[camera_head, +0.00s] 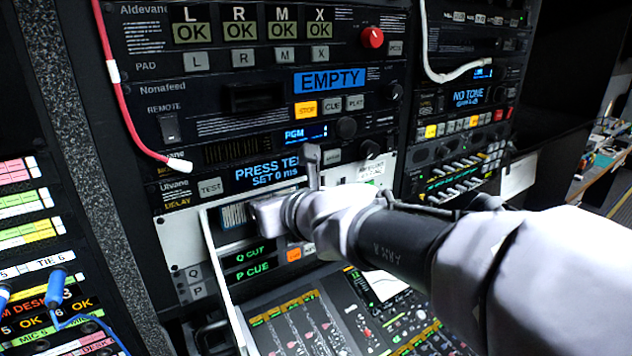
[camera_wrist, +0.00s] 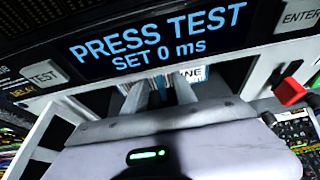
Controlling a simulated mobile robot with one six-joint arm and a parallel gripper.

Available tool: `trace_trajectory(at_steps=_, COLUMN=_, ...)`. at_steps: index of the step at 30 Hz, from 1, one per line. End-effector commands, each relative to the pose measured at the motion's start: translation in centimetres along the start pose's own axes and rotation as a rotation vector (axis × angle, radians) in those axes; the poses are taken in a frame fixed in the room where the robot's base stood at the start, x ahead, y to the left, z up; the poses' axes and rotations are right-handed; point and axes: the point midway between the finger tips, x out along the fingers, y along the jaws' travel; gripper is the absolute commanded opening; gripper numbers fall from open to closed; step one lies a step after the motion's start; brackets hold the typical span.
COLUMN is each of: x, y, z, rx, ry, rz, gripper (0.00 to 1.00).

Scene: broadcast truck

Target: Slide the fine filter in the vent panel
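The white vent panel (camera_head: 180,243) is in the rack below the PRESS TEST display. A blue-and-white pleated piece (camera_head: 236,215), which looks like a filter, shows at its opening, just left of my gripper (camera_head: 254,212). In the wrist view, my two grey fingers (camera_wrist: 160,95) point into the opening, with a little of the bluish pleats (camera_wrist: 156,94) between them. A white label (camera_wrist: 193,73) reading "INE" is partly covered by the right finger. Whether the fingers grip the pleated piece is not clear; my gripper body hides much of it.
A grey lever (camera_head: 312,165) stands up close above my gripper. The TEST button (camera_head: 210,187) and a mixing desk (camera_head: 310,320) are close by. A red switch (camera_wrist: 290,91) is at right in the wrist view.

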Motion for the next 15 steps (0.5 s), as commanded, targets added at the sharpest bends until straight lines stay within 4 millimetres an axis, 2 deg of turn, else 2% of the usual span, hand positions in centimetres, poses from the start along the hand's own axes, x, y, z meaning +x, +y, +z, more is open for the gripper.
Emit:
trace_trajectory(at_steps=5, x=-0.6, y=0.0, z=0.1, rx=-0.001, ry=0.0, rz=0.0, gripper=0.33)
trace_trajectory(at_steps=8, x=-2.2, y=0.0, z=0.3, rx=0.0, ry=-0.002, rz=-0.001, gripper=0.33)
trace_trajectory(at_steps=15, x=-9.5, y=-0.1, z=0.6, rx=-0.001, ry=-0.003, rz=-0.003, gripper=0.33)
